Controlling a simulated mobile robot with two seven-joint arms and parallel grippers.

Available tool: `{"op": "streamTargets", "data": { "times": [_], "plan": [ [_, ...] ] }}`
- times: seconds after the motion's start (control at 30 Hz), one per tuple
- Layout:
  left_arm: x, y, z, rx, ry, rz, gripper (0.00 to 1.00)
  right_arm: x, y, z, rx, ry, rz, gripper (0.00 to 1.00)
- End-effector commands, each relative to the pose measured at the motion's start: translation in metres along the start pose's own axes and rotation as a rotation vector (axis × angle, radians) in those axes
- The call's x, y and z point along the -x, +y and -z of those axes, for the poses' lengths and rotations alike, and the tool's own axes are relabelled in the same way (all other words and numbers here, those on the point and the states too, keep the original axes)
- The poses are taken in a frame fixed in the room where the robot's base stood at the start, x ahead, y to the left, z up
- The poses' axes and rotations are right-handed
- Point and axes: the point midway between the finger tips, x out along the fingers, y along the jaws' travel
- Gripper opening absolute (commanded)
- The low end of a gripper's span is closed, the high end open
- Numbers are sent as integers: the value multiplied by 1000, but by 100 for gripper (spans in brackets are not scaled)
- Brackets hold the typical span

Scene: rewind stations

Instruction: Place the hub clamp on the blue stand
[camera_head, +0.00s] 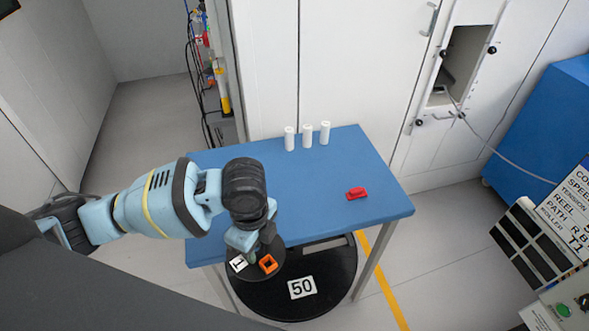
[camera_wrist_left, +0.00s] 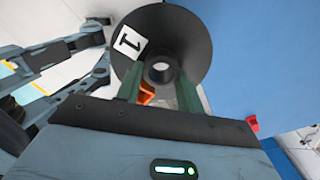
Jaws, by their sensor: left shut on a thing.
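A small red clamp-like piece (camera_head: 356,193), which may be the hub clamp, lies on the right part of the blue stand's top (camera_head: 310,215). It also shows in the wrist view (camera_wrist_left: 251,123). My left gripper (camera_head: 251,257) points down in front of the stand's near edge. My right gripper is not in view.
Three white cylinders (camera_head: 307,136) stand at the stand's back edge. A large black disc marked 50 (camera_head: 325,288) is low in front of the stand. A sign panel (camera_head: 560,225) and a blue cabinet (camera_head: 560,125) are at right. The stand's middle is clear.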

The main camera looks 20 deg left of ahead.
Motion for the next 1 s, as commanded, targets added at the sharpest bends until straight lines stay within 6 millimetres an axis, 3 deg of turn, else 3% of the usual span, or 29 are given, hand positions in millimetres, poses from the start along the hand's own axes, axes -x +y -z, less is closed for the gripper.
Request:
{"op": "streamTargets", "data": {
  "times": [0.37,0.8,1.0],
  "plan": [
    [0,-6,-10,-54,-1,0,6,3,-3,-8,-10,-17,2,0],
    [-10,-64,-87,-50,-1,0,6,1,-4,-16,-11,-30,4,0],
    [-13,-85,-114,-52,0,0,6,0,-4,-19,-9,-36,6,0]
  ]
}}
